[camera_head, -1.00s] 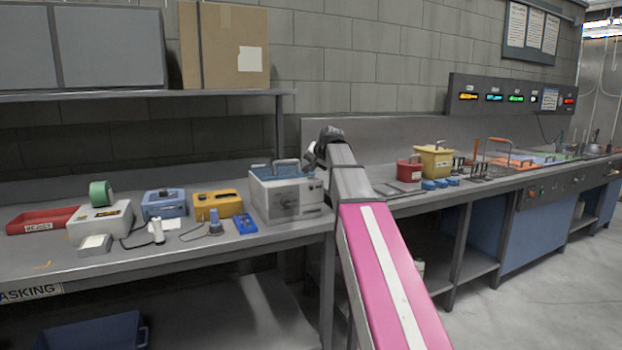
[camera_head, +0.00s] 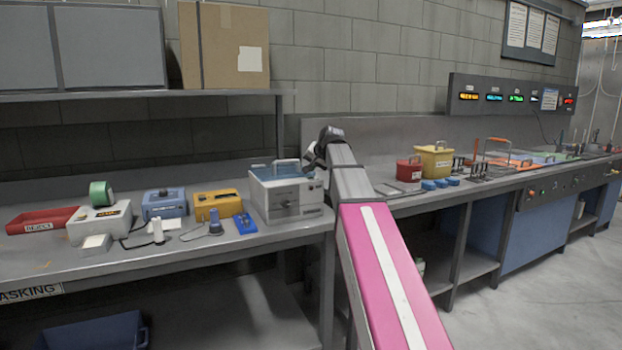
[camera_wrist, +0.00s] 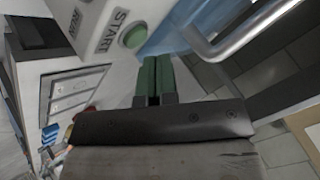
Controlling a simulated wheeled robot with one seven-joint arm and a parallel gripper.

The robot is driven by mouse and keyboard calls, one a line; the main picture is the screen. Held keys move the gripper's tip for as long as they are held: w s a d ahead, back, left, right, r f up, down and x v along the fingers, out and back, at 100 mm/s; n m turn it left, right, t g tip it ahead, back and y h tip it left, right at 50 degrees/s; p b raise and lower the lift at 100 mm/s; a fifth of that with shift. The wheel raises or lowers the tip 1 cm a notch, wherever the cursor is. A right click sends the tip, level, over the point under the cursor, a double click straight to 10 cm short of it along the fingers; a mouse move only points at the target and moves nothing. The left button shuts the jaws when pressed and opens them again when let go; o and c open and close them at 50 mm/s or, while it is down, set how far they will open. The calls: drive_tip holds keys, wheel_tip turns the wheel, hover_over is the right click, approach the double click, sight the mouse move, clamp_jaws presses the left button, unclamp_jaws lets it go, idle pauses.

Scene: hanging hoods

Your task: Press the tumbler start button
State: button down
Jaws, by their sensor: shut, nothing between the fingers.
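The tumbler (camera_head: 286,198) is a pale grey box with a blue lid and a metal handle, standing at the right end of the left bench. In the wrist view, its START label (camera_wrist: 108,32) is beside a round green button (camera_wrist: 133,37). My gripper (camera_wrist: 154,60) has two dark green fingers shut together and empty. Their tips lie just below and right of the button in the picture; I cannot tell whether they touch it. In the head view my gripper (camera_head: 314,157) is at the tumbler's right upper side, partly hidden by my wrist.
The tumbler's handle (camera_wrist: 262,32) rises close to the right of my fingers. A yellow box (camera_head: 217,205) and a blue tray (camera_head: 245,223) stand left of the tumbler. A red container (camera_head: 409,170) is on the right bench.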

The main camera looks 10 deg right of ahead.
sight(313, 176)
drive_tip(key=shift+f, duration=0.2)
drive_tip(key=shift+f, duration=0.2)
drive_tip(key=shift+f, duration=0.4)
idle(0.9)
drive_tip(key=shift+r, duration=0.8)
drive_tip(key=shift+r, duration=0.1)
drive_tip(key=shift+r, duration=2.45)
